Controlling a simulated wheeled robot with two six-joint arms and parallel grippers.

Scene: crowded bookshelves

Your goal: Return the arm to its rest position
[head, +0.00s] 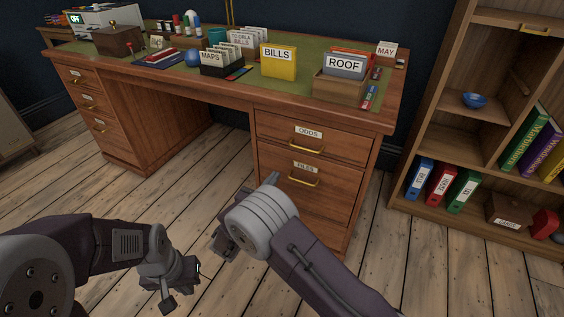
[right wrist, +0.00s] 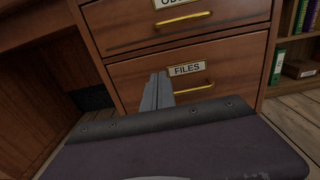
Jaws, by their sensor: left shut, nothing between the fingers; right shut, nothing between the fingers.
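My right arm comes in from the bottom right of the head view, and the fingers of my right gripper (head: 272,179) point toward the desk's lower right drawers. In the right wrist view, the right gripper (right wrist: 157,92) shows its fingers together, with nothing between them, in front of the drawer labelled FILES (right wrist: 187,70). Whether they touch it I cannot tell. My left arm comes in from the left, bent low over the floor. My left gripper (head: 174,284) points down, shut and empty.
The wooden desk (head: 190,84) carries the MAPS box (head: 221,62), yellow BILLS file (head: 278,61) and ROOF box (head: 340,82). The ODDS drawer (head: 310,138) and FILES drawer look shut. A bookshelf (head: 445,135) with binders stands right. Plank floor (head: 195,165) is clear between.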

